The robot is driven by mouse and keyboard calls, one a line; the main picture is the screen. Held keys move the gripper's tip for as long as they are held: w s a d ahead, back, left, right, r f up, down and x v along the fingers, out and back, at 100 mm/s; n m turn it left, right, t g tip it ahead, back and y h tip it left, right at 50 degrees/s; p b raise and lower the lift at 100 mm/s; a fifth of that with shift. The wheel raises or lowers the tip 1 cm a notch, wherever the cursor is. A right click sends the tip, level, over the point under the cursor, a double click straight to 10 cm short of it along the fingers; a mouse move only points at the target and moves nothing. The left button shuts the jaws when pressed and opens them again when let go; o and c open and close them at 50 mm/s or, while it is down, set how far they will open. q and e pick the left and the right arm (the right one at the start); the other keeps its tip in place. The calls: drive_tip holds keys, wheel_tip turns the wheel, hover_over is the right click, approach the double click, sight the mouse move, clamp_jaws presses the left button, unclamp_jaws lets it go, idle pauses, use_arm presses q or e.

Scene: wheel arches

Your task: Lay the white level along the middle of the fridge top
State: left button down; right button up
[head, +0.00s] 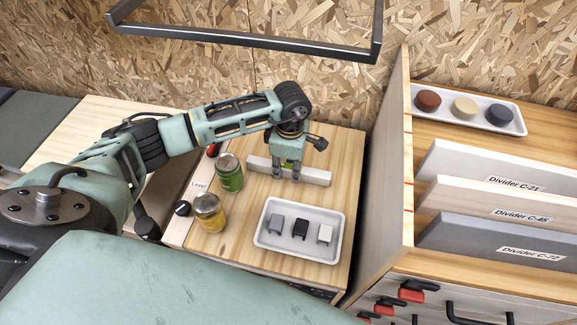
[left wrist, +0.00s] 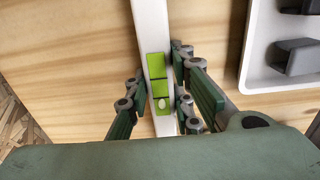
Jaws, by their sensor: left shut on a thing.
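My right gripper is not in view.
A white tray (head: 262,236) with three small clips sits in front. A tall wooden partition (head: 388,185) borders the right side. A dark metal frame (head: 245,39) hangs above.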

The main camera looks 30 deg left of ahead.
use_arm(q)
drive_tip(key=c, duration=1.5)
unclamp_jaws()
drive_tip(key=shift+o, duration=0.2)
wheel_tip(320, 180, up, 12)
drive_tip(key=shift+d, duration=0.1)
